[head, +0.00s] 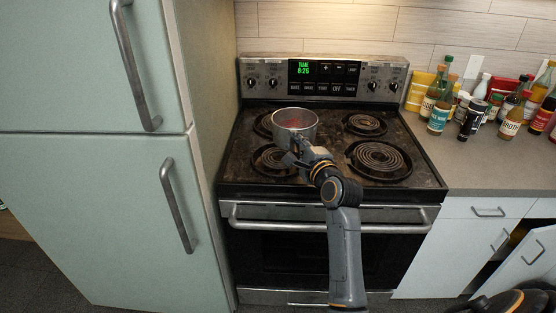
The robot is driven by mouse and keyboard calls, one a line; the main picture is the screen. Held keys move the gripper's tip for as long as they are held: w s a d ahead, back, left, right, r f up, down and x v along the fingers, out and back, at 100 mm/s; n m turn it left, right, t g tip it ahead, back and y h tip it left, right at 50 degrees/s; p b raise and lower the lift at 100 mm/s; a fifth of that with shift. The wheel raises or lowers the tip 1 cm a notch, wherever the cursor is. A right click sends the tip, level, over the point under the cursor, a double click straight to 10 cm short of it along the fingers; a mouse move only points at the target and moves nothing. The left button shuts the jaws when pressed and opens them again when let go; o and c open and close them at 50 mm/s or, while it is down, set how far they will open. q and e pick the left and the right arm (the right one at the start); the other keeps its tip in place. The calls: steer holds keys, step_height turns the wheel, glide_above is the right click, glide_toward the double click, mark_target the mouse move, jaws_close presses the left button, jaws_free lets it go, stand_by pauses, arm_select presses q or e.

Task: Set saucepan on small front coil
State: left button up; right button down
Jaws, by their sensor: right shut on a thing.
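A metal saucepan (284,128) with something reddish inside is over the left side of the stove top. My right gripper (299,147) is shut on the saucepan at its near side, where the handle is largely hidden by the gripper. The small front coil (268,160) is at the front left of the stove, just below the pan in the picture and partly covered by my gripper. The pan looks upright. I cannot tell how high it is above the stove top. My left gripper is not in view.
The large front coil (380,157) and the back right coil (364,124) are bare. The back left coil (262,124) is partly hidden by the pan. A tall fridge (100,200) stands close on the left. Several bottles (440,117) stand on the right counter (475,170).

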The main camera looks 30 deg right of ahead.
steer(key=shift+w+a+f+p, duration=0.1)
steer(key=shift+w+a+f, duration=0.15)
steer(key=shift+w+f, duration=1.05)
steer(key=shift+w+a+f+p, duration=0.1)
steer(key=shift+w+a+f, duration=0.2)
steer(key=shift+w+f, duration=1)
steer(key=shift+w+a+f+p, duration=0.1)
steer(key=shift+w+a+f, duration=0.3)
steer(key=shift+f, duration=1.65)
steer(key=shift+w+d+f, duration=0.1)
steer(key=shift+w, duration=0.05)
steer(key=c, duration=1.3)
jaws_free()
steer(key=shift+f, duration=0.15)
steer(key=shift+c, duration=0.2)
steer(key=shift+o, duration=0.9)
